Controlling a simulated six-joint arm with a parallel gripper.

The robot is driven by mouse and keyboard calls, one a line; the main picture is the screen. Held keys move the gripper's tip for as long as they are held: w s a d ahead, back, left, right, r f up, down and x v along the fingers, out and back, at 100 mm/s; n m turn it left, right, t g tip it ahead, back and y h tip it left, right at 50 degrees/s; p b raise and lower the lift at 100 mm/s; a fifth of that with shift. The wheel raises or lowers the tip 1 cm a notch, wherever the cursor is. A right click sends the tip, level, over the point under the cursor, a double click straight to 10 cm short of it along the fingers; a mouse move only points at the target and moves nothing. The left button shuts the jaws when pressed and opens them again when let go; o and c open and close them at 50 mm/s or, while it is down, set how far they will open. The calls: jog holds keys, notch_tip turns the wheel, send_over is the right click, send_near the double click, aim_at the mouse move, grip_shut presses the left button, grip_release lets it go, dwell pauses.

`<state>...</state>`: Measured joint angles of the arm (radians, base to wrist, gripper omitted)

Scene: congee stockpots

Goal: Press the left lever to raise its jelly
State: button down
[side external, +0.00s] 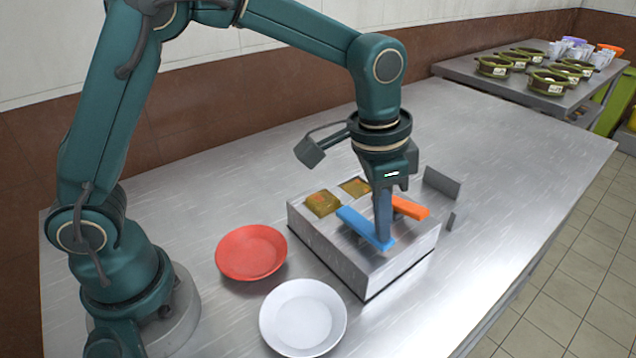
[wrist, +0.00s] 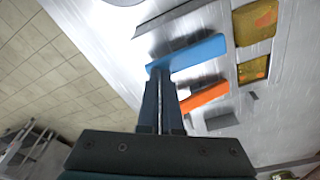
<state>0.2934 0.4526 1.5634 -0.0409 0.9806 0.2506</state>
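A metal box (side external: 371,275) on the table has a blue lever (side external: 358,225) on the left and an orange lever (side external: 411,208) on the right. They also show in the wrist view, blue (wrist: 195,53) and orange (wrist: 205,96). Behind the blue lever, the left jelly (side external: 322,203) stands a little above the box top. The right jelly (side external: 355,187) looks about level with its slot. My gripper (side external: 383,240) points down with its fingers together and nothing between them. The fingertips (wrist: 159,70) are at the near end of the blue lever and appear to touch it.
A red plate (side external: 251,252) and a white plate (side external: 303,317) lie left of the box. A small grey metal piece (side external: 441,185) stands behind its right side. Several green pots (side external: 548,82) stand on a far table. The table's right part is clear.

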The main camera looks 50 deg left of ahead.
jog(key=shift+f, duration=0.4)
dwell(0.4)
notch_tip(320, 180, up, 8)
dwell(0.9)
